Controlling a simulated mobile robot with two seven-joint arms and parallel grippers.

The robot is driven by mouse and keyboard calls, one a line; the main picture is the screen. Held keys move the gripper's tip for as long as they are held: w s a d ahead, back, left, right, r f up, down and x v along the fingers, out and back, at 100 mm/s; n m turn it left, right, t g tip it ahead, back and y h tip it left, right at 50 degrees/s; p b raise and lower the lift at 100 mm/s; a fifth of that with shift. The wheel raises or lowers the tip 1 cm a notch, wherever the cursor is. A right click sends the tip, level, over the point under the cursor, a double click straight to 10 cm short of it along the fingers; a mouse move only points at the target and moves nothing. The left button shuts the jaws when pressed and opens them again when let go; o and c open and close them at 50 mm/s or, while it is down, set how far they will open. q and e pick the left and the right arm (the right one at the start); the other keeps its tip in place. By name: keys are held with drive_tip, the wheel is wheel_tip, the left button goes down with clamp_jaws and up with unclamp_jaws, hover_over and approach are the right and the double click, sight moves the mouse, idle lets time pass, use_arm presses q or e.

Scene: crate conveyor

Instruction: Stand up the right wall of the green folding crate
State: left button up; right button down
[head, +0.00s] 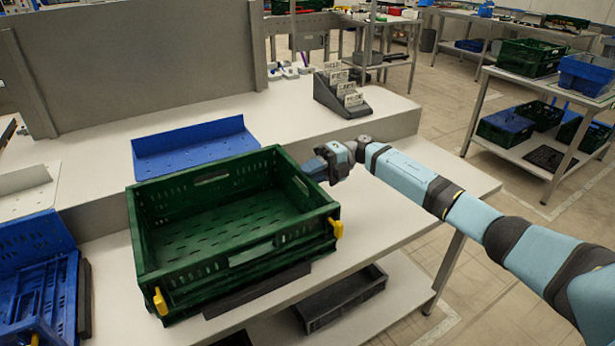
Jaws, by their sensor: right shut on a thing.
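The green folding crate (210,270) stands on the white table, with yellow latches at its two front corners. Its back, left and front walls are up. Its right wall (296,193) also stands up, upright or nearly so; I cannot tell whether it is locked at the corners. The fingertips are partly hidden by the gripper body. My left gripper is not in view.
Blue crate parts (195,148) lie behind the green crate, and a blue crate (38,285) is at the left. A sign holder (342,98) stands at the back. The table right of the crate is clear. A dark tray (340,298) sits on the lower shelf.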

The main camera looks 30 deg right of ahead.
drive_tip(key=shift+f, duration=0.2)
drive_tip(key=c, duration=1)
unclamp_jaws()
drive_tip(key=shift+d, duration=0.15)
drive_tip(key=shift+o, duration=0.2)
drive_tip(key=d+r, duration=0.1)
drive_tip(key=d, duration=1.2)
drive_tip(key=shift+w+d+r+b, duration=0.2)
drive_tip(key=shift+d+r+b, duration=0.15)
drive_tip(key=shift+b, duration=0.05)
